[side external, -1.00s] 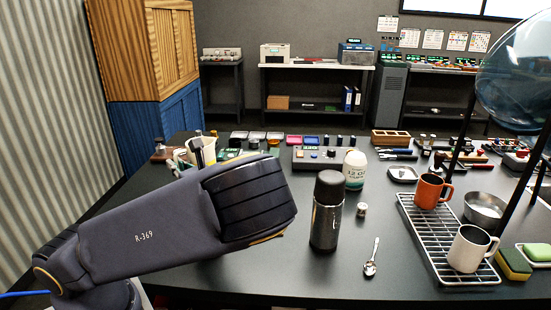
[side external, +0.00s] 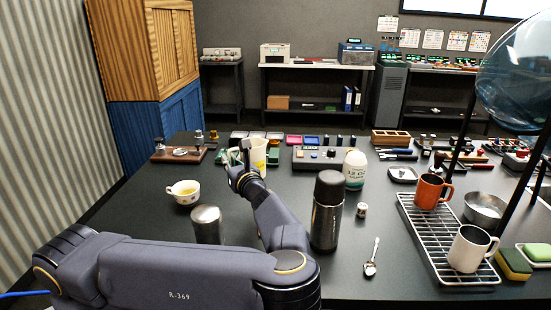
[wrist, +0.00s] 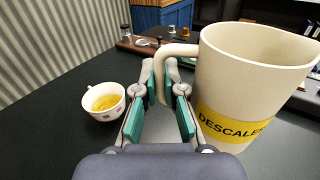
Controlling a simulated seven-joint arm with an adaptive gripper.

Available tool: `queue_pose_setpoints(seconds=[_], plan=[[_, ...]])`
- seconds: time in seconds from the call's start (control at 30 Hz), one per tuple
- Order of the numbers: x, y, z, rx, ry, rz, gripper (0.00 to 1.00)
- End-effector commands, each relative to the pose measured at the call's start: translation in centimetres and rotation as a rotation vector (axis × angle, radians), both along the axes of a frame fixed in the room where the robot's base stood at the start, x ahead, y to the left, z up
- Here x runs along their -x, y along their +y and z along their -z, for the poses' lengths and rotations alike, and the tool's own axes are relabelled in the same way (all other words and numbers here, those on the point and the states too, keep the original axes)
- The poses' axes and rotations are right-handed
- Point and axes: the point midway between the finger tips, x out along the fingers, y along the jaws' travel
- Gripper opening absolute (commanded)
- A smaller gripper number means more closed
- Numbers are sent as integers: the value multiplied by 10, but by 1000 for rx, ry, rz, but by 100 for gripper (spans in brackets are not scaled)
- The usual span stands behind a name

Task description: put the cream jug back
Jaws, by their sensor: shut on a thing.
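The cream jug (wrist: 262,75) has a yellow band lettered DESCALER and fills the right of the wrist view, upright. In the side external view the jug (side external: 260,152) is partly behind my gripper (side external: 245,155), toward the far side of the table. In the wrist view my gripper (wrist: 168,90) is shut on the jug's handle (wrist: 163,62), with a green-padded finger on each side of it. I cannot tell whether the jug's base touches the table.
A cup of yellow liquid (side external: 184,192) stands left of my gripper. A metal cylinder (side external: 207,226) and a dark flask (side external: 328,212) stand nearer. A control box (side external: 320,158) and a white bottle (side external: 355,170) are to the right. The table's left front is bare.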

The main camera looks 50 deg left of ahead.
Motion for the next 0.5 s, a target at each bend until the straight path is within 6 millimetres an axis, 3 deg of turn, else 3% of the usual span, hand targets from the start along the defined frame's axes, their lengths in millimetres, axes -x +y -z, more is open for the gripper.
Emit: queue_pose_setpoints(seconds=[0.1,0.23,0.5], plan=[[-26,12,14,-1,0,-3,0],[-45,18,40,-3,0,-2,0],[-63,25,64,-2,-1,-3,0]])
